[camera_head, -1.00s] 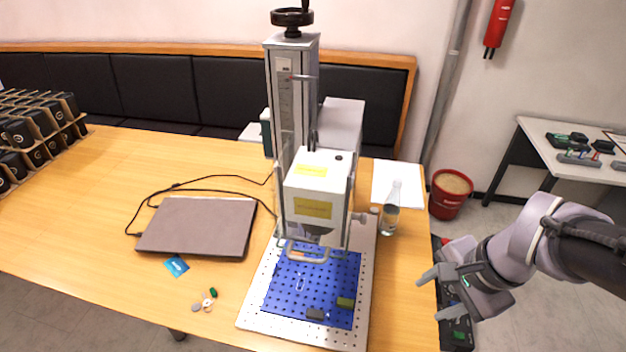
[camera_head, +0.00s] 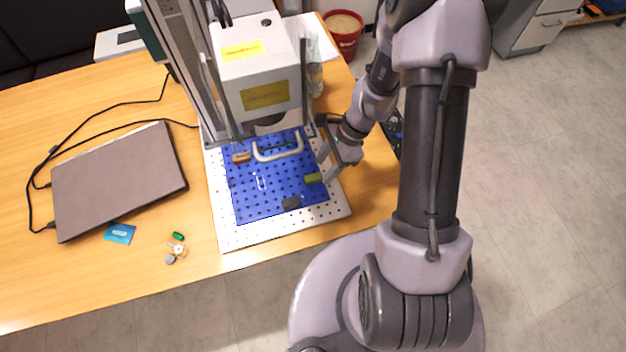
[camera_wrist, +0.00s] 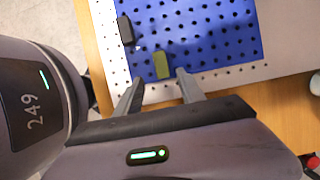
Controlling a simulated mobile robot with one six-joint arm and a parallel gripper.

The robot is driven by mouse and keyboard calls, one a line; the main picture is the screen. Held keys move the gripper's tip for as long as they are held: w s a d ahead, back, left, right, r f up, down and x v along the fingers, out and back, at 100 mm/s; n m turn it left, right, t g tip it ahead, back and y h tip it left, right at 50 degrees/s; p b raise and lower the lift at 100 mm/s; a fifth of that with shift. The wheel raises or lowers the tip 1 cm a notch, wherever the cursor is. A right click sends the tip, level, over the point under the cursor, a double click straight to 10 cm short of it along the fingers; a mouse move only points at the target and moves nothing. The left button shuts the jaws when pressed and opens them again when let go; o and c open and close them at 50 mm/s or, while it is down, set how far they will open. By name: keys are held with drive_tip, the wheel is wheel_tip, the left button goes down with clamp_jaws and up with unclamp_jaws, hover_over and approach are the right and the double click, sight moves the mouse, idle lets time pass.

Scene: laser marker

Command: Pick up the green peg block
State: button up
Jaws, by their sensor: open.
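The green peg block (camera_head: 314,179) lies on the blue perforated plate (camera_head: 252,207) near its right edge, under the laser marker. In the wrist view the green block (camera_wrist: 162,66) lies just beyond and between the two fingertips. My gripper (camera_head: 326,163) is open and empty, at the right side of the plate, close to the block. In the wrist view my gripper (camera_wrist: 158,80) shows both fingers apart with the block not between the pads along their length. Whether a finger touches it I cannot tell.
A dark grey block (camera_head: 291,202) lies left of the green one. The laser head (camera_head: 250,80) and a metal handle (camera_head: 278,148) are above and behind. A glass bottle (camera_head: 315,78) stands behind. A laptop (camera_head: 118,180) and small items lie left on the table.

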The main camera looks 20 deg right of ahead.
sight(317, 176)
drive_tip(key=b+x, duration=0.1)
drive_tip(key=x, duration=0.3)
drive_tip(key=shift+w+a+f+b, duration=0.1)
drive_tip(key=shift+w+f+b, duration=0.1)
drive_tip(key=shift+b, duration=0.1)
drive_tip(key=shift+r, duration=0.15)
clamp_jaws()
drive_tip(key=shift+r, duration=0.1)
wheel_tip(317, 176, up, 4)
drive_tip(key=p, duration=0.2)
drive_tip(key=shift+s+p, duration=0.1)
drive_tip(key=shift+p, duration=0.25)
drive_tip(key=s+d, duration=0.7)
drive_tip(key=s, duration=0.7)
drive_tip(key=shift+d+r+p, duration=0.25)
drive_tip(key=shift+r+p, duration=0.05)
drive_tip(key=shift+r, duration=0.15)
